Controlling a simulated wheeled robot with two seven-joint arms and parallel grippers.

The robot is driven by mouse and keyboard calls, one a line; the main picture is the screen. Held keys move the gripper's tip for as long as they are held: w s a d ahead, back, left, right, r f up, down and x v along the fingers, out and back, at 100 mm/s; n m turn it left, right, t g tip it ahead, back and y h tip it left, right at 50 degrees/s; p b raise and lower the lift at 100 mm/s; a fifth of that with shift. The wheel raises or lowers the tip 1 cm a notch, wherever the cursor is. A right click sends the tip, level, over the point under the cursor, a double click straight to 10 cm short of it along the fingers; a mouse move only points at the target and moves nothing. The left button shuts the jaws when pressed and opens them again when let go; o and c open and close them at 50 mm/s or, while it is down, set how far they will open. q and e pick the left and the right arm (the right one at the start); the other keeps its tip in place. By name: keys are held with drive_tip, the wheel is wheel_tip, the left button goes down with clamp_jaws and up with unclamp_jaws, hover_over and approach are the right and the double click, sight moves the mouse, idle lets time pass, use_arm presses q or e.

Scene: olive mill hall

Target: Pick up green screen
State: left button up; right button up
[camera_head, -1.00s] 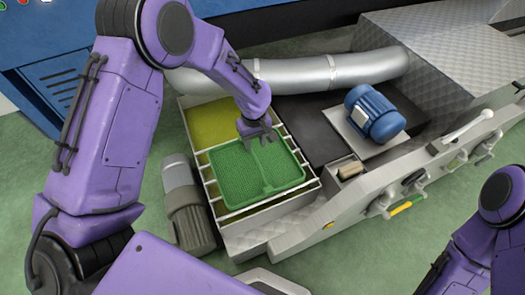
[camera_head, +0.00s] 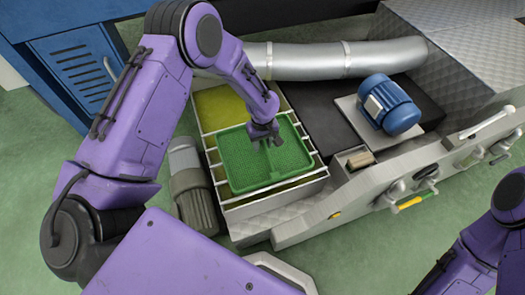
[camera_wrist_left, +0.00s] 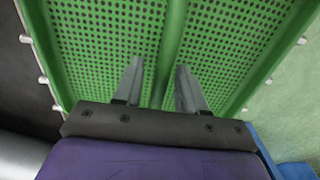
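The green screen (camera_head: 240,160) is a perforated rectangular tray with a raised rim and a central bar. It lies on the white bars of a metal vat, over yellowish liquid. It also fills much of the left wrist view (camera_wrist_left: 95,45). My left gripper (camera_head: 265,143) is over the screen near its central bar. In the left wrist view its two fingers (camera_wrist_left: 160,82) are apart, one on each side of the bar, with a gap to it. I cannot tell how far above the screen they are. The right gripper is out of view; only part of my right arm shows at lower right.
A silver duct (camera_head: 335,60) runs behind the vat. A blue motor (camera_head: 390,105) stands to the right on a plate. A grey motor (camera_head: 192,190) stands left of the vat. A panel with levers (camera_head: 400,190) lies at the right front. Green floor is free in front.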

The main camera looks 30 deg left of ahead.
use_arm(q)
clamp_jaws()
